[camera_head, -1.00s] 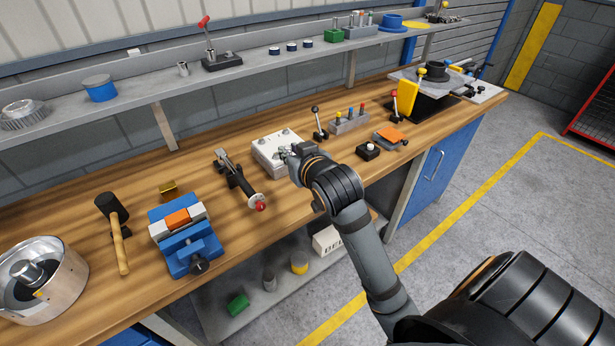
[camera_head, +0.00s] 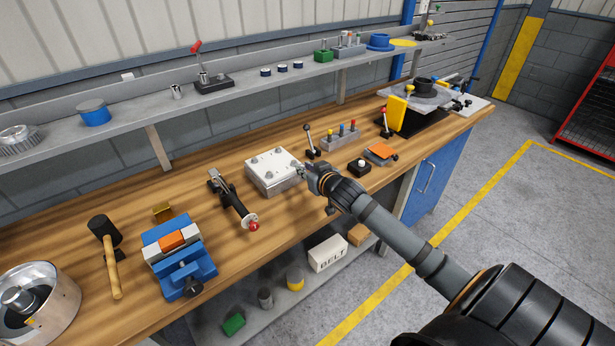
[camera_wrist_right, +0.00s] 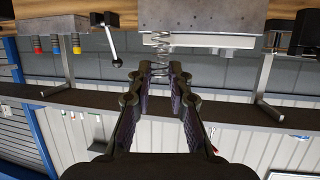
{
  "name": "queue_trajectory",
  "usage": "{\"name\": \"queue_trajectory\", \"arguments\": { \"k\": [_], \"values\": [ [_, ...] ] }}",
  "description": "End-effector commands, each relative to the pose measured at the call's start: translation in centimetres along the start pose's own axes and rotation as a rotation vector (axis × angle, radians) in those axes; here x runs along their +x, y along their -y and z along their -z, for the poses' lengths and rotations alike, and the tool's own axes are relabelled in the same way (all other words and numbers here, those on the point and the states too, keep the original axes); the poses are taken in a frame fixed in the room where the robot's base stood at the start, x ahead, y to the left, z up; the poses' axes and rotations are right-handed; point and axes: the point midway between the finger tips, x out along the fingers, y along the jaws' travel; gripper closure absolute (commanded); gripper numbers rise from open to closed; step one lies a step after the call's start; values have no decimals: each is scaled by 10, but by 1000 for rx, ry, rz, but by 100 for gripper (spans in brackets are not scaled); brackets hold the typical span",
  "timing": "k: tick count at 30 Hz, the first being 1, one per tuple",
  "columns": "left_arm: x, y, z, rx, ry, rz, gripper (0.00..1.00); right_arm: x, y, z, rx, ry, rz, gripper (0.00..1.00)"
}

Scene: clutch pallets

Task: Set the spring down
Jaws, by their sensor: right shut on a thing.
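The spring (camera_wrist_right: 160,52) is a thin metal coil. In the right wrist view it stands between my right fingertips (camera_wrist_right: 156,72), its far end beside the edge of a grey metal block. In the head view my right gripper (camera_head: 306,171) is at the right edge of the white and grey block (camera_head: 270,167) on the bench. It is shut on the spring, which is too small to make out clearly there. I cannot tell whether the spring touches the block. My left gripper is in neither view.
On the wooden bench (camera_head: 130,196), a toggle clamp (camera_head: 232,200) lies left of the block. A black lever (camera_head: 309,142), a pin rack (camera_head: 341,135) and a push button (camera_head: 359,166) stand to its right. A blue vise (camera_head: 180,258) and a hammer (camera_head: 110,255) are farther left.

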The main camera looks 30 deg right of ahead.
Motion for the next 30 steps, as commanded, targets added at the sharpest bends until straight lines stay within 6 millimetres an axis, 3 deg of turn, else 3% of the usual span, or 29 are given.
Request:
{"name": "queue_trajectory", "arguments": {
  "k": [8,14,25,26,30],
  "values": [
    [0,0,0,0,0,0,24,12,-9,-11,1,0,0,100],
    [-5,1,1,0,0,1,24,21,-9,-37,2,1,0,100],
    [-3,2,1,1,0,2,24,23,-9,-42,0,-1,1,100],
    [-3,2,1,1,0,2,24,23,-9,-42,0,-1,0,80],
    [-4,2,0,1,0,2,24,23,-9,-42,-1,-1,0,61]
  ]
}}
